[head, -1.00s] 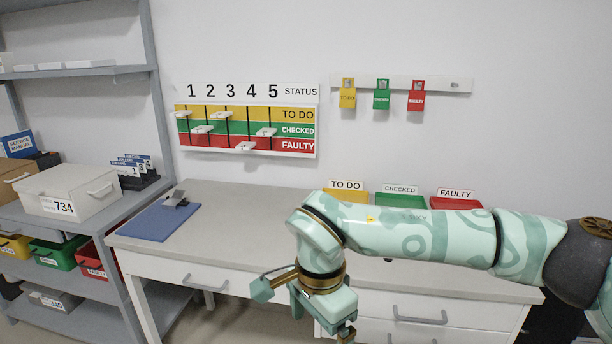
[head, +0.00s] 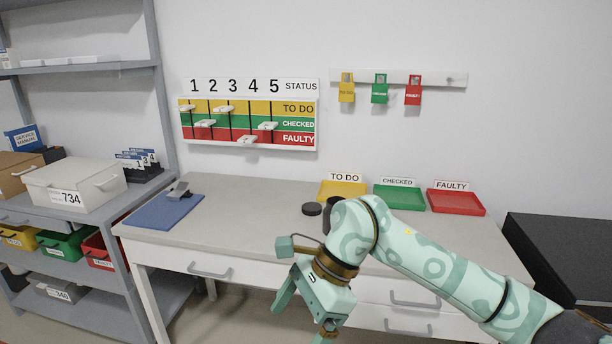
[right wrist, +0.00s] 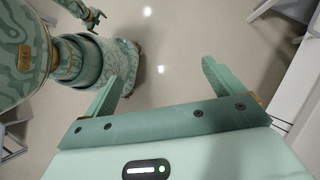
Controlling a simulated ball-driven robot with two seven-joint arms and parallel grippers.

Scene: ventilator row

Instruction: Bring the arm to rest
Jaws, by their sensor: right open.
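My right arm is pale green with darker patterns and crosses the lower right of the head view. My right gripper (head: 302,318) hangs in front of the white bench's drawers, pointing down. In the right wrist view its two fingers (right wrist: 160,75) are spread apart with nothing between them, above the pale floor. A small part that looks like my left gripper (right wrist: 93,17) shows at the top left of that view; its jaw state is unclear. The left arm is outside the head view.
The bench (head: 250,213) carries a blue mat (head: 160,212), a dark round object (head: 312,209) and yellow (head: 340,190), green (head: 400,198) and red (head: 457,202) trays. A status board (head: 249,122) hangs above. A shelf (head: 150,180) stands left, a black cabinet (head: 570,245) right.

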